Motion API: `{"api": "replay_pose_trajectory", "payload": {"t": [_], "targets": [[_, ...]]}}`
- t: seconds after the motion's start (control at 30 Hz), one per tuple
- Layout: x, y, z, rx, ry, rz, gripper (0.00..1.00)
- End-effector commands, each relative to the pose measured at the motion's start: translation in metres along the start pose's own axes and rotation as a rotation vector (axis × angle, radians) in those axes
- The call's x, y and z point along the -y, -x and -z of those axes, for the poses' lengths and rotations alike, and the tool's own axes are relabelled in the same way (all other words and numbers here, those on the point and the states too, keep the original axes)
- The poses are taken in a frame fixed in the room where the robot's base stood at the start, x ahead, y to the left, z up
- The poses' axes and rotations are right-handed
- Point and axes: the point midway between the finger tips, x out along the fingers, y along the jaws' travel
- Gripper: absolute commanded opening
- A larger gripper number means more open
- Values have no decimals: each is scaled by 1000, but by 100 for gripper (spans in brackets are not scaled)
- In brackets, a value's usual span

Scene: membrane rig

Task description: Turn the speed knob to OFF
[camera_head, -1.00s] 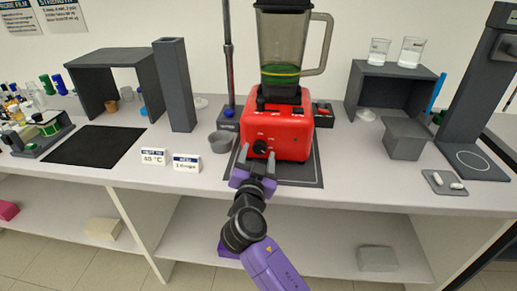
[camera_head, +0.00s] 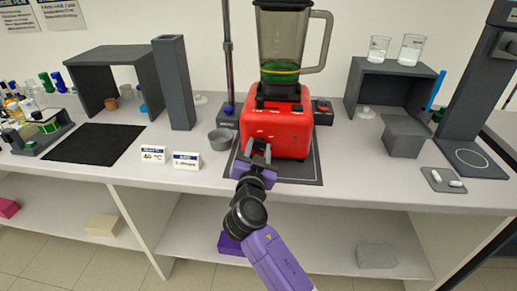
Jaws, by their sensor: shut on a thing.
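A red blender base (camera_head: 285,133) stands on a dark mat (camera_head: 299,174) on the bench, with a clear jar (camera_head: 283,45) holding some green liquid on top. The black speed knob is on the lower left of the base's front face. My gripper (camera_head: 260,152) is at that spot with its grey fingers closed on the knob. The fingers cover the knob, so its pointer and the nearby marks cannot be read.
A small grey bowl (camera_head: 221,139) stands close to the left of my gripper. Two label cards (camera_head: 187,160) stand at the front edge.

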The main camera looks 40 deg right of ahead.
Motion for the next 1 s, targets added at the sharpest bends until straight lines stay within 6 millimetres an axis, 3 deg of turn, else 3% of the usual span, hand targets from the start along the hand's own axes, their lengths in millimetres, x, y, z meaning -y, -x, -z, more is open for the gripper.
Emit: {"api": "replay_pose_trajectory", "payload": {"t": [0.37,1.0], "targets": [[0,1,-3,2,169,1,0],[1,1,-1,3,768,1,0]]}}
